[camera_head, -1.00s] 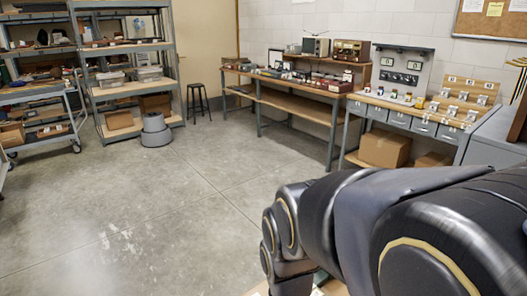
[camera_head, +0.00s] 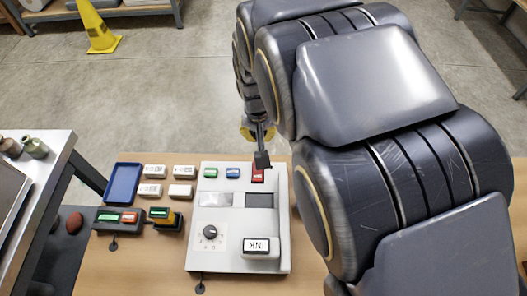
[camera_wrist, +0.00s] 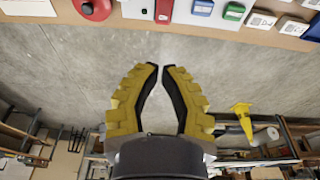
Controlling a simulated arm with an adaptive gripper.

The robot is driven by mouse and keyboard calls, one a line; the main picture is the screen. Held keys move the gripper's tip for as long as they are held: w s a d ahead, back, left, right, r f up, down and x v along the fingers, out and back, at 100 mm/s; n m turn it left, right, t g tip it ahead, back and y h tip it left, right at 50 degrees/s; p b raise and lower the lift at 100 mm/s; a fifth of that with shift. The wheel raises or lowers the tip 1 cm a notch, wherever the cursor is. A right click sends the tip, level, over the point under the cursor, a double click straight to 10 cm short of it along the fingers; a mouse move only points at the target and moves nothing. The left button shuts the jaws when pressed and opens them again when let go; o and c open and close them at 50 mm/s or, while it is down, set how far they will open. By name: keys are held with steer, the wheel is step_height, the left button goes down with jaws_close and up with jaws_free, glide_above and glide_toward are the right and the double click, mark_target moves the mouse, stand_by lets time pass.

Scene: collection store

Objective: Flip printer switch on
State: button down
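The printer (camera_head: 214,258) is a pale grey panel on the wooden table. A green switch (camera_head: 210,172), a blue switch (camera_head: 232,173) and a red switch (camera_head: 258,176) line its far edge. My arm hides the area right of the printer.
A white INK block (camera_head: 262,246) sits on the printer. A blue tray (camera_head: 123,183), white labelled blocks (camera_head: 154,171) and small dark units (camera_head: 117,219) lie to its left. A round red thing (camera_wrist: 95,8) shows beside the panel. A yellow cone (camera_head: 101,36) stands on the open floor.

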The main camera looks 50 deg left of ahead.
steer(key=shift+f, duration=0.1)
steer(key=f, duration=0.4)
steer(key=w+a+f, duration=0.1)
steer(key=f, duration=0.4)
steer(key=w+a+f, duration=0.1)
steer(key=f, duration=0.3)
steer(key=shift+f, duration=0.25)
steer(key=shift+w+a+f+g+h, duration=0.1)
steer(key=shift+w+f+g+h, duration=0.05)
steer(key=shift+f+g+h, duration=0.35)
steer(key=shift+r, duration=0.15)
steer(key=shift+r, duration=0.7)
